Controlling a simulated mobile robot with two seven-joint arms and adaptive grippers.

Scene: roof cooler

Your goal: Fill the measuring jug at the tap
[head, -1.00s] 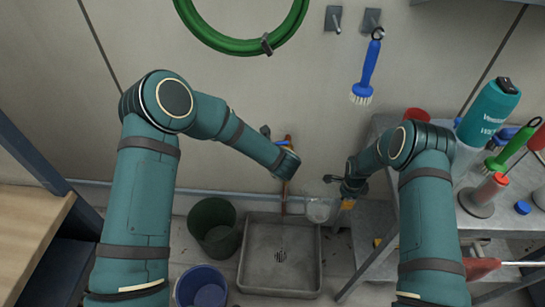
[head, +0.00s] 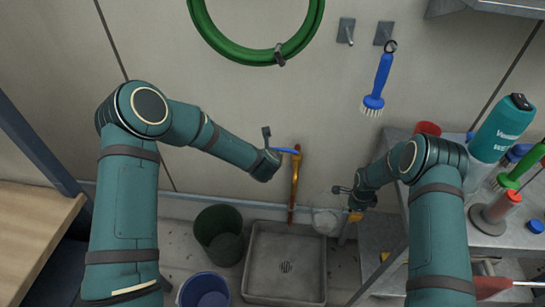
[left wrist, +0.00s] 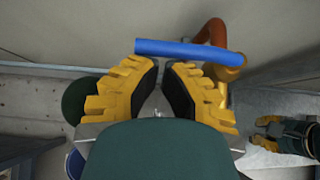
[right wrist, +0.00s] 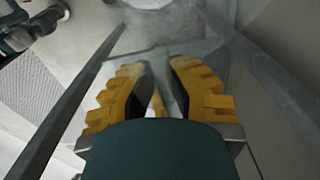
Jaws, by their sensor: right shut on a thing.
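The copper-coloured tap pipe (head: 295,185) stands against the back wall, with a blue lever (head: 286,151) at its top pointing left. My left gripper (left wrist: 161,68) is empty, its fingertips drawn together, just short of the blue lever (left wrist: 188,50) in the left wrist view. The clear measuring jug (head: 325,221) is right of the pipe, above the basin's back right corner. My right gripper (head: 354,214) is shut on its handle. In the right wrist view the jug (right wrist: 155,22) lies beyond the fingertips. Its contents cannot be made out.
A grey floor basin (head: 287,292) lies below the tap. A dark green bucket (head: 218,234) and a blue bucket (head: 205,291) stand to its left. A metal shelf table (head: 480,228) with bottles and brushes stands at the right. A wooden bench (head: 28,225) is at the left.

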